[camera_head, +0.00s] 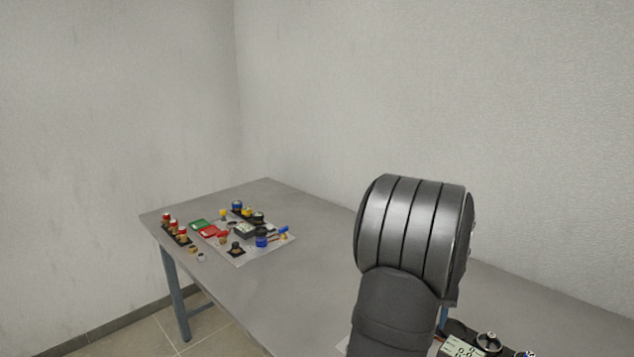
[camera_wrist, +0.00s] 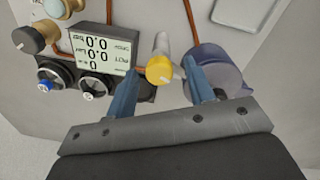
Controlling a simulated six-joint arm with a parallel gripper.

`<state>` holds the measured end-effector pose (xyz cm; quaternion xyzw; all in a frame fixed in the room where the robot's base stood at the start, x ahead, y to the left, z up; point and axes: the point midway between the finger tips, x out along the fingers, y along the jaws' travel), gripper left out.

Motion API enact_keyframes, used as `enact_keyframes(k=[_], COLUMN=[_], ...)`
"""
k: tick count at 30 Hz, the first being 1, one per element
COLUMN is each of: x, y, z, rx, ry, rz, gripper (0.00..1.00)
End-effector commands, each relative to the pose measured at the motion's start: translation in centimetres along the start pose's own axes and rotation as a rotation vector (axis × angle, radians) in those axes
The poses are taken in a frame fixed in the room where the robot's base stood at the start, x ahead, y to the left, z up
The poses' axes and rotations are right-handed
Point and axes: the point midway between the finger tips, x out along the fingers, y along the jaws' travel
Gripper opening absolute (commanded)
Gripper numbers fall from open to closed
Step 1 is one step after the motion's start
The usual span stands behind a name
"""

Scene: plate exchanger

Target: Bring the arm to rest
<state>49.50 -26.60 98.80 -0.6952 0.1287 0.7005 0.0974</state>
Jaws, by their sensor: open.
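My gripper (camera_wrist: 160,70) shows in the wrist view with its two blue-grey fingers apart. A yellow knob (camera_wrist: 159,70) on a pale cylinder appears in the gap between the fingers; I cannot tell its distance from them, and neither finger visibly closes on it.
In the wrist view, a digital display (camera_wrist: 92,48), a purple round part (camera_wrist: 217,72) and copper pipes lie close to the fingers. In the head view, a grey table (camera_head: 225,290) carries a board (camera_head: 283,240) with coloured parts. A display unit (camera_head: 460,347) stands at lower right.

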Motion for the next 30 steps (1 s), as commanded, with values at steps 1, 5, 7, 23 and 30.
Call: enact_keyframes(k=[1, 5, 7, 23, 30], x=[0.01, 0.01, 0.0, 0.0, 0.0], y=[0.0, 0.02, 0.02, 0.04, 0.04], z=[-0.02, -0.05, -0.06, -0.05, -0.05], rx=[0.038, 0.138, 0.184, 0.299, 0.298], ry=[-0.002, -0.006, -0.008, -0.013, -0.013], rz=[0.0, 0.0, 0.0, 0.0, 0.0], gripper=[0.49, 0.49, 0.49, 0.49, 0.49])
